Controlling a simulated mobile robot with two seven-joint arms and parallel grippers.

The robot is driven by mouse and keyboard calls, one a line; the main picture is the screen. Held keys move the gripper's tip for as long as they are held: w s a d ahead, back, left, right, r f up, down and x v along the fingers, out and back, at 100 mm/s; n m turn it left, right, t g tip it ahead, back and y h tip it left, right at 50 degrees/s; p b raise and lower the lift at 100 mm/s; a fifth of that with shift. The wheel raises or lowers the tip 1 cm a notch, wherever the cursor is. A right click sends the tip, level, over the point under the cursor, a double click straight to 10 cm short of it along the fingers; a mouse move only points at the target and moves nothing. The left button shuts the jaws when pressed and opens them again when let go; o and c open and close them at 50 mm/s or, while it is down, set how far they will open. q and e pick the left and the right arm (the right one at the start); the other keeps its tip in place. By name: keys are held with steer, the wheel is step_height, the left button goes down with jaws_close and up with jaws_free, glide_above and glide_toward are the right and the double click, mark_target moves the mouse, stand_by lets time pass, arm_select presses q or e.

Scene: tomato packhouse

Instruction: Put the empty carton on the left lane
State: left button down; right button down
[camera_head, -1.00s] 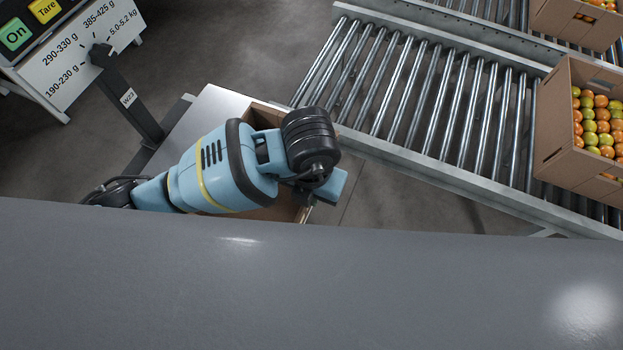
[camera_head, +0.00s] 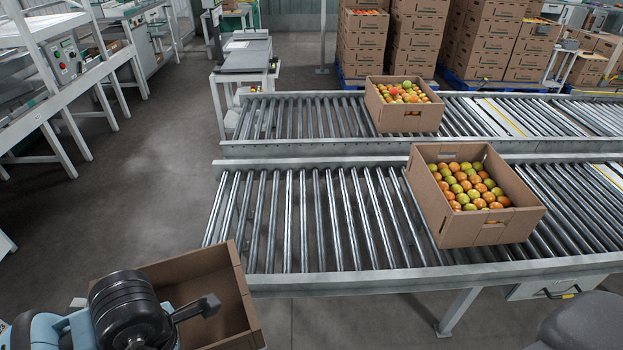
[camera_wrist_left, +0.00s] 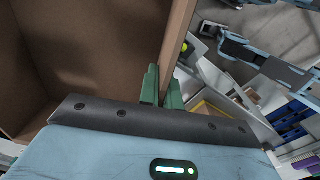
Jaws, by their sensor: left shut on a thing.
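The empty brown carton (camera_head: 196,268) is at the lower left of the head view, open at the top and slightly tilted in the picture. It is beside the near left corner of the near roller lane (camera_head: 300,222), not on its rollers. My left gripper (camera_head: 207,304) is at the carton, partly hidden by its own wrist. In the left wrist view its green fingers (camera_wrist_left: 162,88) are shut on the carton's wall (camera_wrist_left: 178,40). The carton's bare inside fills the left of that view. A second roller lane (camera_head: 300,118) runs behind the near one. My right gripper is not seen.
A carton full of tomatoes (camera_head: 465,215) stands on the near lane, right of centre. Another full carton (camera_head: 403,105) stands on the far lane. The left parts of both lanes are clear. A white bench frame (camera_head: 45,100) stands at the left, with open floor between.

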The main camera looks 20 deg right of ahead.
arm_select(q)
steer(key=a+r+m, duration=0.1)
steer(key=m, duration=0.2)
steer(key=a+r+m, duration=0.1)
steer(key=a+m, duration=0.1)
steer(key=a+r+m, duration=0.1)
steer(key=a+m, duration=0.1)
steer(key=m, duration=0.1)
steer(key=shift+a+r+m, duration=0.15)
steer(key=shift+r+m, duration=0.15)
steer(key=shift+r, duration=0.05)
steer(key=s+a+r+m, duration=0.1)
steer(key=a+r+m, duration=0.3)
steer(key=m, duration=0.5)
steer(key=shift+s+a+r+m, duration=0.15)
steer(key=shift+s+a+m, duration=0.25)
steer(key=shift+a, duration=0.15)
